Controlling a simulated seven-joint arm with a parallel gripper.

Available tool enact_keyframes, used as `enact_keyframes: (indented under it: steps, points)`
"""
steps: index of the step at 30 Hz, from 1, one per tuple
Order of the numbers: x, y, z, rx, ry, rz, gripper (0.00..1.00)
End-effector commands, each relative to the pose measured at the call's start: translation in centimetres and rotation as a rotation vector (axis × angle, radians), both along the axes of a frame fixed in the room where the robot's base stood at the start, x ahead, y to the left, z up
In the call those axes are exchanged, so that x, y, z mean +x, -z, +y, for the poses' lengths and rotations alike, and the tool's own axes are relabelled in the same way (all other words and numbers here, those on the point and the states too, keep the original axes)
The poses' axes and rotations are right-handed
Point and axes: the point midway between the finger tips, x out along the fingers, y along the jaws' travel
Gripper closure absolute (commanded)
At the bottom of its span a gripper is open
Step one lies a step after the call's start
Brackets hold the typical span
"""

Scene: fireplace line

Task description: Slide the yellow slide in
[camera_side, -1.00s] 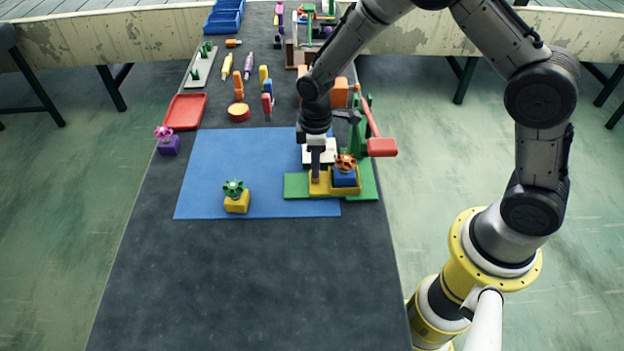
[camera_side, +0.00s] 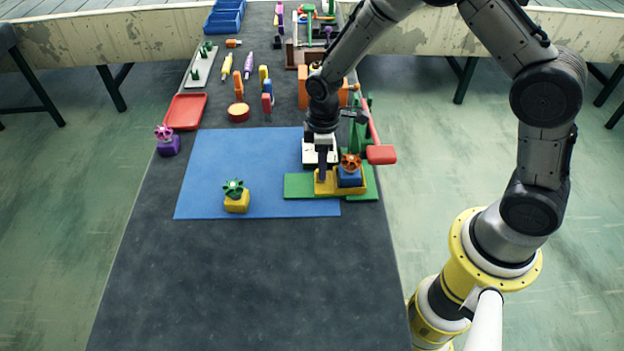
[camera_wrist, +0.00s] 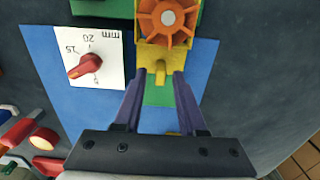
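The yellow slide (camera_side: 334,190) lies on the green base (camera_side: 299,186) and carries a blue block (camera_side: 350,179) with an orange wheel (camera_side: 350,161) on top. In the wrist view the slide (camera_wrist: 149,55) shows at the top centre, with a small yellow peg (camera_wrist: 160,72) at its near end. My gripper (camera_side: 322,180) is down at the left end of the slide. In the wrist view my gripper's (camera_wrist: 159,77) two dark fingers are apart, one on each side of the peg, with gaps visible. Contact with the slide cannot be made out.
A white dial card (camera_wrist: 90,58) with a red pointer stands beside the slide. A red-ended lever (camera_side: 381,154) and a green upright stand at the right. A yellow block with a green wheel (camera_side: 236,201) sits on the blue mat (camera_side: 240,165). The front table is clear.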

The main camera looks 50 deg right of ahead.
Motion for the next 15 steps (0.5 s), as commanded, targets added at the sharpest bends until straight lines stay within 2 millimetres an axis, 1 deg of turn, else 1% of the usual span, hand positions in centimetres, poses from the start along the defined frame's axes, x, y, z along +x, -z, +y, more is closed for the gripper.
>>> enact_keyframes:
  steps: [1,4,15]
  points:
    - [-0.3,0.0,-0.1,-0.001,0.002,0.010,0.60]
    - [-0.2,-0.8,-0.1,-0.001,0.002,0.006,0.60]
    - [0.0,-4.9,0.0,0.000,0.001,0.001,0.60]
